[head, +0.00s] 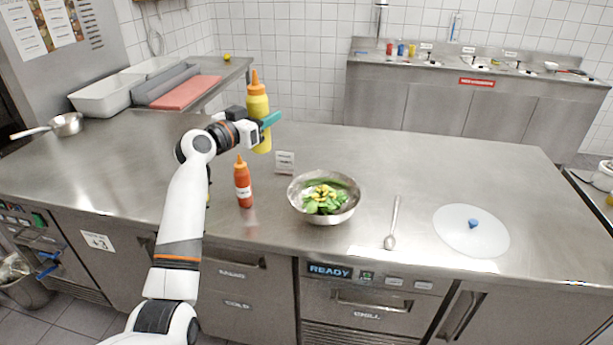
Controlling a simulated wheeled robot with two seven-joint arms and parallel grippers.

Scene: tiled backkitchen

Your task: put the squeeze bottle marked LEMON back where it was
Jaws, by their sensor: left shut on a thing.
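My left gripper (266,124) is shut on a yellow squeeze bottle (258,104) with an orange nozzle. The bottle is upright and looks held above the steel counter (420,165), towards its back edge. Any marking on it is hidden or too small to read, so I cannot tell whether it says LEMON. An orange-red squeeze bottle (243,185) with a white label stands on the counter, nearer to me; its label is not legible. A sliver of something dark and yellowish shows behind my left forearm, mostly hidden. My right gripper is out of view.
A steel bowl (296,205) of green and yellow food stands right of the orange-red bottle, with a small card (285,162) behind it. A spoon (393,222) and a translucent lid (470,243) with a blue knob lie further right. A pan (66,124) sits far left.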

